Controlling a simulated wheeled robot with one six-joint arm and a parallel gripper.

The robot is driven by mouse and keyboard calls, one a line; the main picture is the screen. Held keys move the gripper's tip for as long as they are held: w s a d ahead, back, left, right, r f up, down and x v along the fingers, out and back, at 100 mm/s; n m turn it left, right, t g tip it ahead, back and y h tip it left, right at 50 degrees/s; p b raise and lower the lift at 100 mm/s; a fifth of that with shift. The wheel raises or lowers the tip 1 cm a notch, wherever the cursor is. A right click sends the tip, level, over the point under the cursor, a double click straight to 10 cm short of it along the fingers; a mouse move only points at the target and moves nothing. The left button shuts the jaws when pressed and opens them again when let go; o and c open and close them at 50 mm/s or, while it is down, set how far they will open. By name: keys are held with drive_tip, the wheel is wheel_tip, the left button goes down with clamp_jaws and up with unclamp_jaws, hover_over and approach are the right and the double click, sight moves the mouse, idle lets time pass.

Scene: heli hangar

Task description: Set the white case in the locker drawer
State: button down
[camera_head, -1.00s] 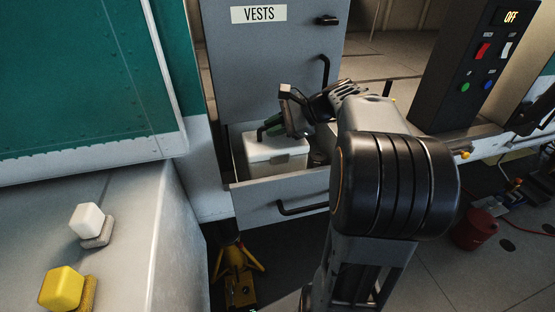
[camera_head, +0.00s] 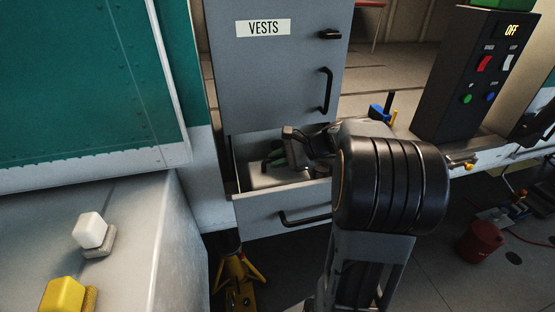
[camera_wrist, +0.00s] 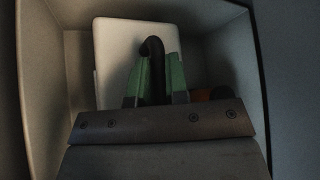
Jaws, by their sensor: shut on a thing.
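The white case (camera_head: 262,180) is down inside the open locker drawer (camera_head: 280,212), with its top below the drawer's front rim. In the wrist view the white case (camera_wrist: 119,42) sits within the drawer walls (camera_wrist: 215,48), toward the left. Its dark handle (camera_wrist: 153,60) stands between the green fingers. My gripper (camera_head: 278,158) reaches down into the drawer and is shut on the case's handle. In the wrist view my gripper (camera_wrist: 156,82) hides part of the case. I cannot tell whether the case touches the drawer floor.
A grey locker door marked VESTS (camera_head: 275,70) is above the drawer. A dark control box (camera_head: 468,75) reading OFF stands at the right. An orange thing (camera_wrist: 212,94) shows in the drawer beside my gripper. White (camera_head: 90,230) and yellow (camera_head: 63,297) blocks are at the left.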

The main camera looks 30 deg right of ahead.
drive_tip(key=c, duration=1.6)
unclamp_jaws()
drive_tip(key=shift+f, duration=0.2)
drive_tip(key=o, duration=0.5)
drive_tip(key=shift+r, duration=0.25)
drive_tip(key=b+v, duration=0.1)
drive_tip(key=v, duration=1.1)
